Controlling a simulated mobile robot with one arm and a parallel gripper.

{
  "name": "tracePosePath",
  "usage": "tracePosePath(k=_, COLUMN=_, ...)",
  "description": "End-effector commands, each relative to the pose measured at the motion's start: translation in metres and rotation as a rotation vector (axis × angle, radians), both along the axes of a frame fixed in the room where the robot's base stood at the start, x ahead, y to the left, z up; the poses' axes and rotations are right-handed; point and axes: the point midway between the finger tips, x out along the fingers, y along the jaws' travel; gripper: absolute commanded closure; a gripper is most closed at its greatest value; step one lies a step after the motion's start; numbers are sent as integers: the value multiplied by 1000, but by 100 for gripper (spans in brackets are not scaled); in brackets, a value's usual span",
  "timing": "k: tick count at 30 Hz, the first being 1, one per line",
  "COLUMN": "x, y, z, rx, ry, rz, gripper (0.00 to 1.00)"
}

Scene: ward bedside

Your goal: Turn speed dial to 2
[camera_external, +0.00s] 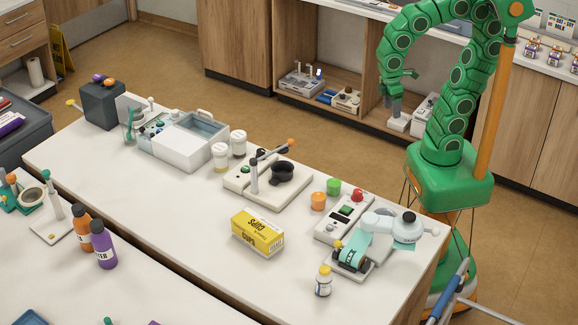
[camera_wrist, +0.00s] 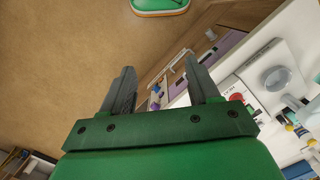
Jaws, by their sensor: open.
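My gripper (camera_external: 394,108) hangs at the end of my green arm, behind the long white table and apart from everything on it. In the wrist view my gripper (camera_wrist: 160,68) is open, with nothing between its two grey fingers. Two table devices could bear the speed dial: a white-based device with a black round part and a lever (camera_external: 262,178), and a narrow control box with a red button and a green display (camera_external: 346,215). No dial marking or setting is readable in either view.
A white machine with a round head (camera_external: 405,226) stands at the table's right end. Open shelves (camera_external: 330,75) hold devices behind my gripper.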

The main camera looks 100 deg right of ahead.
Motion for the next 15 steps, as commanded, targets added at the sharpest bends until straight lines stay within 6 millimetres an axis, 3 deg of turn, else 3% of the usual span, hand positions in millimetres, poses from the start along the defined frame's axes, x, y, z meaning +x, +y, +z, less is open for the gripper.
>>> tracePosePath(k=15, x=130, y=-9, z=13, rx=33, ry=-37, rz=245, gripper=40)
